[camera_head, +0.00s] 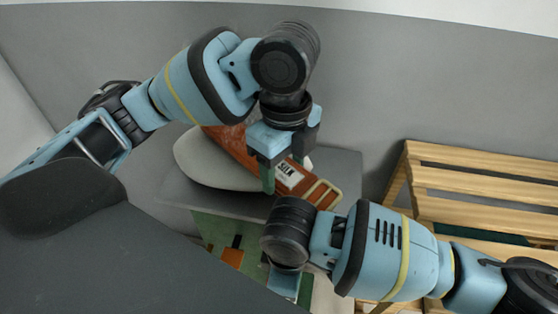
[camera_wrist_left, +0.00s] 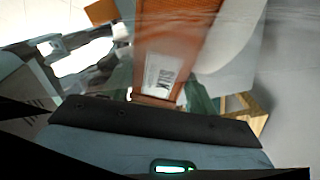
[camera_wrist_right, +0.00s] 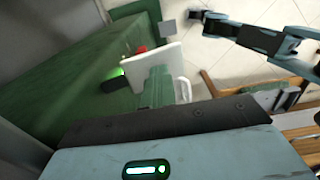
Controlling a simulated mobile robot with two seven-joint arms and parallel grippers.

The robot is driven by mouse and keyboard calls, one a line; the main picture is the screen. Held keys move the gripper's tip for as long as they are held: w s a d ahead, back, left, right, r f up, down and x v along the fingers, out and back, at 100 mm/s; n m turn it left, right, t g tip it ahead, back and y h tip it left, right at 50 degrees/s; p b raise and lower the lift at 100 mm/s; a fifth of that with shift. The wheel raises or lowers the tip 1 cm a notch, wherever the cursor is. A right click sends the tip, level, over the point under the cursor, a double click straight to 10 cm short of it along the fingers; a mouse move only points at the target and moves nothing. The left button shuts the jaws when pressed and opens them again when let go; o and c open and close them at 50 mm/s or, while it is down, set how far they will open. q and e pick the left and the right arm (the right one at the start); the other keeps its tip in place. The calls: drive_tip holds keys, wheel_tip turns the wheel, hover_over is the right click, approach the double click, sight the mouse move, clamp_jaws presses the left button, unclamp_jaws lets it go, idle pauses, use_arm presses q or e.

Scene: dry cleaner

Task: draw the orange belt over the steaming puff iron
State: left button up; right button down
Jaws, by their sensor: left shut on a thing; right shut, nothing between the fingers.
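The orange belt (camera_head: 308,187) lies across the pale rounded puff iron (camera_head: 196,165), slanting from upper left to lower right in the head view. It has a white SILK label and a gold buckle (camera_head: 325,196) at its lower right end. My left gripper (camera_head: 272,178) is shut on the belt close to the label. The left wrist view shows the belt (camera_wrist_left: 174,45) running between the fingers, with the pale puff (camera_wrist_left: 232,62) beside it. My right gripper (camera_head: 284,287) is shut and empty, lower in the head view; one green finger shows in the right wrist view (camera_wrist_right: 156,88).
A grey work surface (camera_head: 345,165) lies under the puff. A slatted wooden rack (camera_head: 485,180) stands at right. A green patterned panel (camera_head: 213,231) is below the surface, close to my right gripper. Grey wall lies behind.

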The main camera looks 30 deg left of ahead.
use_arm(q)
drive_tip(key=shift+s+d+r, duration=0.1)
drive_tip(key=shift+d+r, duration=0.05)
drive_tip(key=shift+d, duration=0.2)
drive_tip(key=shift+a, duration=0.1)
